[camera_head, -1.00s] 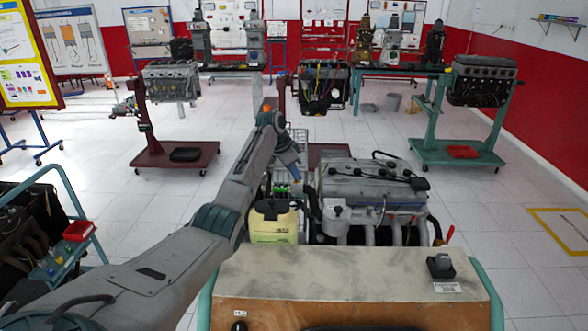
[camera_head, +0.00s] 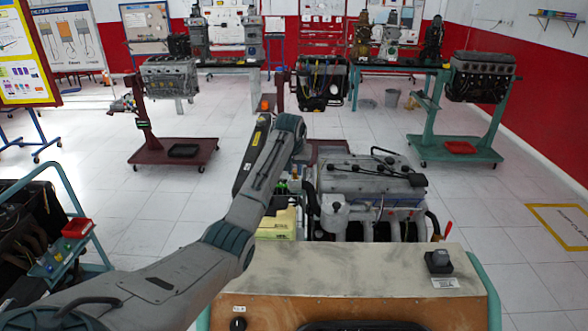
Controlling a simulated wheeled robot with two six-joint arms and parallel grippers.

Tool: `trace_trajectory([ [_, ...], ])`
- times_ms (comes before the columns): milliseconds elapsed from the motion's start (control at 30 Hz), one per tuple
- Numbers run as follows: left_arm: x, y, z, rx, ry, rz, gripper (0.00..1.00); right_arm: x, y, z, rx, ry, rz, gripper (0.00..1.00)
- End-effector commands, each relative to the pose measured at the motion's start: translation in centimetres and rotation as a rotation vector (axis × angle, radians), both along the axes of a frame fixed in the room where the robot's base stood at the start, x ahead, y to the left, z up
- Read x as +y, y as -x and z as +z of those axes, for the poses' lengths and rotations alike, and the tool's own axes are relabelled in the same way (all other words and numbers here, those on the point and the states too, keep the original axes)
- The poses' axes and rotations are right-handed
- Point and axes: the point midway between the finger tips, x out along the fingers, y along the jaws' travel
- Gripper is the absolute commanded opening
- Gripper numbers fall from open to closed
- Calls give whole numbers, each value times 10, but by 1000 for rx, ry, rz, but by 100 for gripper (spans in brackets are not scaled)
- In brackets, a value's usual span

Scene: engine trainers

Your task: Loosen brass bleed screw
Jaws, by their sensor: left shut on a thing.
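My left arm reaches from the lower left over the trainer bench to the engine's left side. My left gripper (camera_head: 296,172) points down there, beside the engine (camera_head: 365,178). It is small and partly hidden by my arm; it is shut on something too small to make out. I cannot make out the brass bleed screw in this view. My right gripper is not in view.
A pale yellow container (camera_head: 277,224) stands left of the engine, partly behind my arm. The bench top (camera_head: 340,272) with a black switch box (camera_head: 438,262) is in front. Another engine stand (camera_head: 458,150) is at the back right. The floor right of the engine is clear.

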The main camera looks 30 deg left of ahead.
Motion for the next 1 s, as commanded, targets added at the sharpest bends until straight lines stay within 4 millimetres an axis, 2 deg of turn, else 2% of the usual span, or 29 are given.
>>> trace_trajectory([
  [633,-5,-5,1,-2,1,614,0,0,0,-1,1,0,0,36],
  [1000,-6,-8,0,-2,0,965,0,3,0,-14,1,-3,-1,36],
])
